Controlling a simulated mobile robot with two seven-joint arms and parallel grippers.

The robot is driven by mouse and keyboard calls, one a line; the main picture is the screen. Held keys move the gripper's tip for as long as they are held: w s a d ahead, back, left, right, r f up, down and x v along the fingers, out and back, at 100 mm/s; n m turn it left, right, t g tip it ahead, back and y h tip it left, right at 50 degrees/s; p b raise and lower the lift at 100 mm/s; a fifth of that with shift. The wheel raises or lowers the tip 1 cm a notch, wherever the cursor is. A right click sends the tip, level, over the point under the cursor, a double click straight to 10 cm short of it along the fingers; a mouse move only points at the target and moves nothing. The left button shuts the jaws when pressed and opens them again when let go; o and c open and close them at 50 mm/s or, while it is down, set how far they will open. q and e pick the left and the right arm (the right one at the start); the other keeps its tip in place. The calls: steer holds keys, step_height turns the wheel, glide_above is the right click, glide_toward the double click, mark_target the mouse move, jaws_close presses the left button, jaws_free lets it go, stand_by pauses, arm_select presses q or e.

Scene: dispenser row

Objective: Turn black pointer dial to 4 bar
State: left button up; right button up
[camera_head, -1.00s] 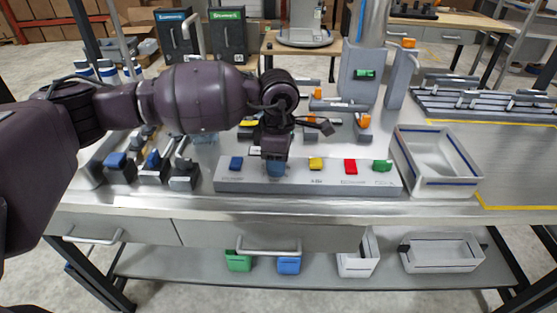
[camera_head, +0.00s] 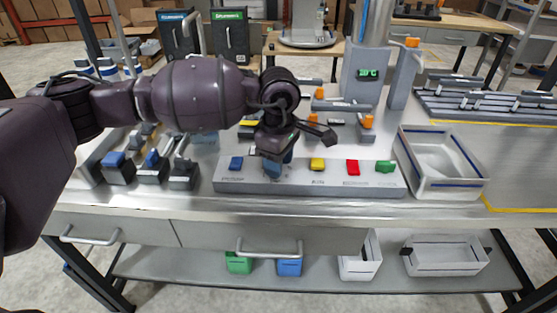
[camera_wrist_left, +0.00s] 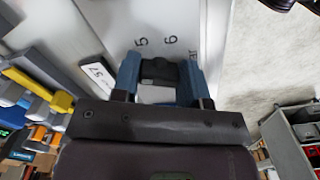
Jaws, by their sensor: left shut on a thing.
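The black pointer dial (camera_wrist_left: 158,70) shows in the left wrist view between the two blue fingertips of my left gripper (camera_wrist_left: 158,82). The fingers are shut on it from both sides. The other marks and the dial's pointer direction cannot be made out. In the head view my left gripper (camera_head: 276,166) reaches down onto the left part of the grey panel (camera_head: 340,187) and hides the dial there. My right gripper is not in view.
The panel also carries a blue knob (camera_head: 236,163), a yellow one (camera_head: 317,164), a red one (camera_head: 352,167) and a green one (camera_head: 385,166). A white tray (camera_head: 445,190) stands right of the panel. Levers on dark blocks (camera_head: 183,175) stand at left.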

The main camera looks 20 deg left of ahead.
arm_select(q)
steer(key=o, duration=0.9)
steer(key=shift+r, duration=0.15)
step_height(320, 180, up, 11)
steer(key=shift+f+p, duration=0.2)
steer(key=shift+p, duration=0.3)
